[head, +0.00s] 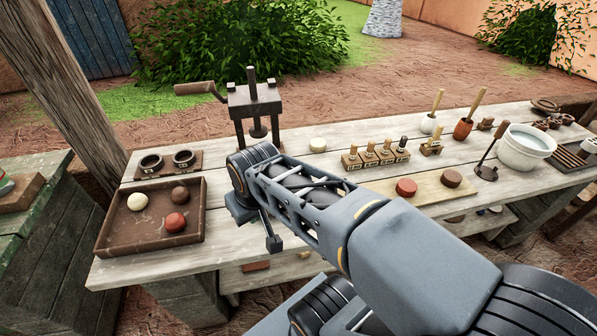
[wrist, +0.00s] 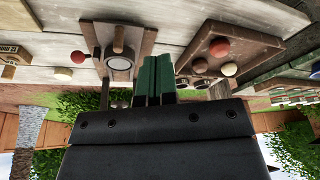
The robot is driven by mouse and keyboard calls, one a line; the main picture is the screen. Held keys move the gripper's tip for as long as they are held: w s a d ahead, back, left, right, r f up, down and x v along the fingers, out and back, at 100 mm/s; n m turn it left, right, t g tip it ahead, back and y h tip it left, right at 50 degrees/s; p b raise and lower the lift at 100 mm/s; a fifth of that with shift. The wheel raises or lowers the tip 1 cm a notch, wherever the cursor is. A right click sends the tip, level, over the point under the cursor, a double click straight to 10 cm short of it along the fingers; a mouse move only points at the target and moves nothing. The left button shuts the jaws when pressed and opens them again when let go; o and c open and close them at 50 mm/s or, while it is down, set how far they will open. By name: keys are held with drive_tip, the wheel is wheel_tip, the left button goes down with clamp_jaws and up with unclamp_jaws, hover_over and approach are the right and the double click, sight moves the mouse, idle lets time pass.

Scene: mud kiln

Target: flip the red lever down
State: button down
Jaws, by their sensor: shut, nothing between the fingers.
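A slim dark rod with a brownish upper end (head: 493,141) leans up to the right from a dark base (head: 486,173) on the right of the bench, and may be the lever. A brown crank handle (head: 194,88) sticks out left from the dark press (head: 254,102). My gripper's green fingers (wrist: 153,80) are together and empty in the wrist view.
A brown tray (head: 104,238) with several balls lies at left, two dark rings (head: 166,160) behind it. Small stamps (head: 376,153), a board (head: 430,190) with two discs, and a white bowl (head: 525,148) stand to the right. My arm crosses the bench front.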

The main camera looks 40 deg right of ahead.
drive_tip(key=w+d+r+m+g, duration=0.2)
drive_tip(key=w+d+r+m, duration=0.15)
drive_tip(key=w+d, duration=0.7)
drive_tip(key=w+d+m+g+y, duration=0.1)
drive_tip(key=d+y, duration=0.1)
drive_tip(key=d, duration=1.3)
drive_tip(key=shift+w+d, duration=0.3)
drive_tip(key=shift+d, duration=0.1)
drive_tip(key=shift+f+m, duration=0.2)
drive_tip(key=shift+m, duration=0.05)
drive_tip(key=a+f, duration=0.2)
drive_tip(key=f, duration=0.4)
drive_tip(key=s+a+f, duration=0.1)
drive_tip(key=a+f, duration=0.1)
drive_tip(key=f, duration=0.3)
drive_tip(key=shift+s+a+f+p, duration=0.3)
drive_tip(key=shift+a+f, duration=0.05)
drive_tip(key=shift+f, duration=0.05)
